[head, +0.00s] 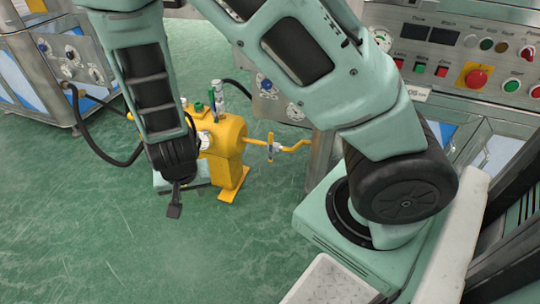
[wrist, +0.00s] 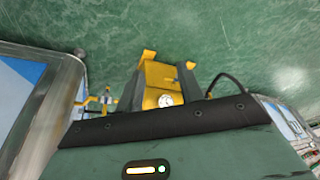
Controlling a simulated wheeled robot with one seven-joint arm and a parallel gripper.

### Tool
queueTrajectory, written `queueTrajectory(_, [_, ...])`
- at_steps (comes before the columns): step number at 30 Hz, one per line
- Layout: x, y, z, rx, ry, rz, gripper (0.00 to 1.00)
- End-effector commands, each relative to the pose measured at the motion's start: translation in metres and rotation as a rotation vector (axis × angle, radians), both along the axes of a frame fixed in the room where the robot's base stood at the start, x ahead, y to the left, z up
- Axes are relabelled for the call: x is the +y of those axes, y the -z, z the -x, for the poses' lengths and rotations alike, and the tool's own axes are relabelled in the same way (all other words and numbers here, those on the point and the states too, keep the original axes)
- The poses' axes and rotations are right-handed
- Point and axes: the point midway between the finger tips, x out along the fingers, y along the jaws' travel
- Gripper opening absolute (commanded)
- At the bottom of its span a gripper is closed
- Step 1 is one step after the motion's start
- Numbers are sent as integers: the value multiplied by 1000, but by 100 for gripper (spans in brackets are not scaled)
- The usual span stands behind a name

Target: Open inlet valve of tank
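The yellow tank (head: 222,150) stands on the green floor, left of centre in the head view. It has a white round gauge (head: 204,140) and a green-topped fitting (head: 212,98) on top. In the wrist view the tank (wrist: 160,80) shows between my fingers, with the piped valve (wrist: 107,98) at left. My gripper (head: 174,208) points down in front of the tank, apart from the valve. Its two dark fingers (wrist: 160,88) are spread and empty. No label shows which valve is the inlet.
A steel cabinet (head: 45,65) stands at the left, with a black hose running towards the tank. A control panel (head: 465,60) with buttons and a red emergency stop (head: 477,77) is at the upper right. Green floor (head: 100,230) is clear at the front left.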

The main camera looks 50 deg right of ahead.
Motion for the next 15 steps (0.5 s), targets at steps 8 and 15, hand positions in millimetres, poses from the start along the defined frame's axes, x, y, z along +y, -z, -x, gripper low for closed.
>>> queueTrajectory(8, [-129,148,-36,-250,348,391,37])
queueTrajectory(15, [-224,187,-48,-550,519,763,37])
